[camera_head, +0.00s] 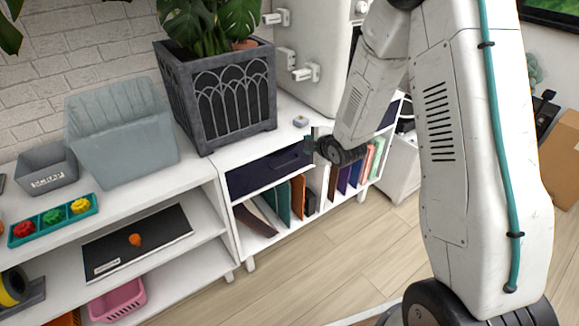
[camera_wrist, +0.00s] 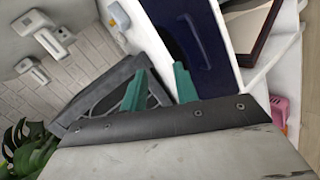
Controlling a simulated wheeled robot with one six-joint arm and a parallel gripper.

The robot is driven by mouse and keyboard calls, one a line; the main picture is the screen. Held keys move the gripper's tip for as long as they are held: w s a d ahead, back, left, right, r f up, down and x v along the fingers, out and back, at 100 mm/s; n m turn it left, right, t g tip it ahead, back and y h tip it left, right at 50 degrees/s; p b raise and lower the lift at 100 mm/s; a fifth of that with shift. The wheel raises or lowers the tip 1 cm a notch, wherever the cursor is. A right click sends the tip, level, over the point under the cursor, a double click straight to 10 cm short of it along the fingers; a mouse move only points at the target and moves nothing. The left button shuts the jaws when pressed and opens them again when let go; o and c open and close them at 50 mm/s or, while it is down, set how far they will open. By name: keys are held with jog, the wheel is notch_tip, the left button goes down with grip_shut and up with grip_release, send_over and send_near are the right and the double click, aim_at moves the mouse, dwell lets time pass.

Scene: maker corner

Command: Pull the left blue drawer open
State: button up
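The left blue drawer (camera_head: 258,178) is a dark navy front in the white shelf unit, below the grey planter. It looks flush with the unit. In the wrist view its navy front (camera_wrist: 212,62) fills the top middle, with a long raised handle (camera_wrist: 194,38) on it. My gripper (camera_head: 309,146) is at the drawer's upper right end in the head view, partly hidden by my wrist. In the wrist view my gripper (camera_wrist: 160,68) shows two teal fingers apart with nothing between them. I cannot tell whether a finger touches the drawer.
A grey planter (camera_head: 205,105) with a plant stands on the unit, and a small grey-white item (camera_head: 300,121) lies near its edge. Folders (camera_head: 298,195) fill the compartments below. Another blue drawer (camera_head: 390,114) is partly behind my arm. The floor (camera_head: 340,250) in front is clear.

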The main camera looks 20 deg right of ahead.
aim_at(289, 166)
notch_tip(289, 166, down, 12)
jog(key=a+r+n+t+y, duration=0.1)
jog(key=a+n+t+y, duration=0.15)
jog(key=n, duration=0.25)
jog(key=shift+t+y, duration=0.25)
jog(key=shift+t, duration=0.1)
jog(key=x, duration=0.6)
jog(key=shift+w+a+f, duration=0.15)
jog(key=shift+w+f, duration=0.15)
jog(key=shift+f, duration=0.1)
grip_shut()
